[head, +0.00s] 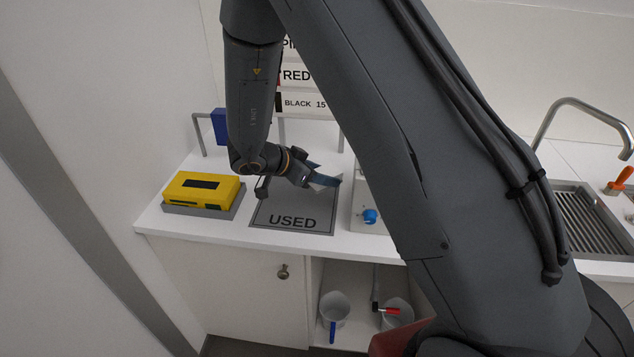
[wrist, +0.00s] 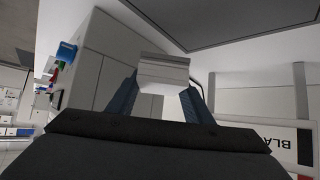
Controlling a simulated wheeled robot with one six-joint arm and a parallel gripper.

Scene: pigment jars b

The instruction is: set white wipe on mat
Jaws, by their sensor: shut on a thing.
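The grey mat marked USED (head: 290,215) lies flat on the white counter in the head view, with nothing resting on the part I can see. Its dark surface also shows at the top of the wrist view (wrist: 225,18). My gripper (head: 322,180) is above the mat's back right part, tilted. In the wrist view its two blue fingers (wrist: 163,95) are shut on the white wipe (wrist: 163,72), a small pale folded piece held between the tips. In the head view the wipe (head: 326,180) shows only as a pale patch at the fingers. The wipe appears apart from the mat.
A yellow case (head: 202,188) sits on a grey tray left of the mat. A pale device with a blue knob (head: 370,216) stands close right of the mat, partly behind my arm. A label rack (head: 297,77) is behind. A sink (head: 585,215) is far right.

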